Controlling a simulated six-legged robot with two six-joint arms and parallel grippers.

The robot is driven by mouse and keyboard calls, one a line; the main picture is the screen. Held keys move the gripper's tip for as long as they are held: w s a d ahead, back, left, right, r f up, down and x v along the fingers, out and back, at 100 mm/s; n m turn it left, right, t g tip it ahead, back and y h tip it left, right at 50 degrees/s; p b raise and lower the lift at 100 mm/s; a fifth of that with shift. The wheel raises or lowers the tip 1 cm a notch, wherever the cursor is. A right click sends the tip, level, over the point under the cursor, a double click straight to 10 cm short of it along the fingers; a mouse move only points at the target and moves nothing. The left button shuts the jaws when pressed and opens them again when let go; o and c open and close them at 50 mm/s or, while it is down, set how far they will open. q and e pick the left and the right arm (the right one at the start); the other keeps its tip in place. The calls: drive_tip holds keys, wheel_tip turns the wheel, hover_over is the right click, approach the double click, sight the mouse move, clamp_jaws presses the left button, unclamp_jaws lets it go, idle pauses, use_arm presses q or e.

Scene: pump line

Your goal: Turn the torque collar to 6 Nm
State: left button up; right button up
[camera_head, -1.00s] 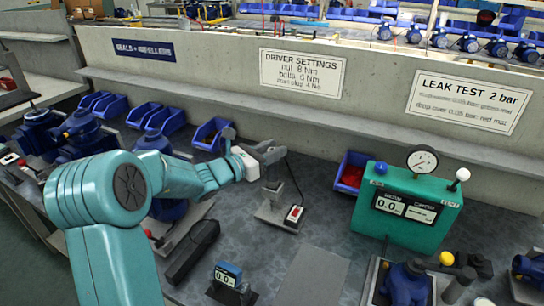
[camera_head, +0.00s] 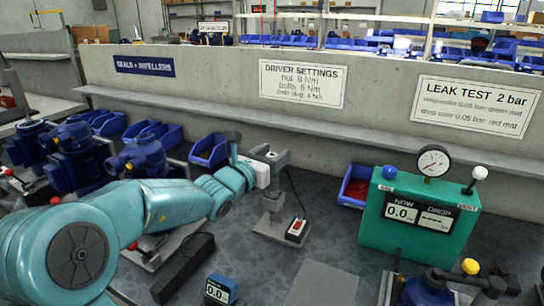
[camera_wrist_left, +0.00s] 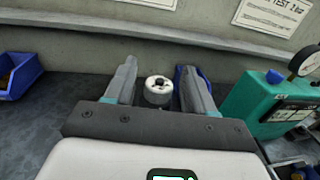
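My left gripper (camera_head: 276,158) is over a grey stand (camera_head: 272,204) on the bench, its fingers pointing right and away. In the left wrist view its two fingers (camera_wrist_left: 159,92) are open. A white round piece with a dark centre, apparently the torque collar (camera_wrist_left: 158,91), shows between them, with a gap on each side. I cannot tell how far below or ahead of the fingertips it is. In the head view the gripper hides it, and no scale on it is readable. My right gripper is not in view.
A blue display (camera_head: 219,289) stands at the front. A red-switch box (camera_head: 296,230) lies right of the stand. The green leak tester (camera_head: 417,220) and a blue bin (camera_head: 355,185) are further right. A sign (camera_head: 301,82) lists driver settings in Nm.

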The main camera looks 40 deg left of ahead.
use_arm(q)
drive_tip(key=shift+s, duration=0.1)
drive_tip(key=s+d, duration=0.2)
drive_tip(key=s, duration=1.4)
drive_tip(key=shift+d+p, duration=0.35)
drive_tip(key=shift+d, duration=0.05)
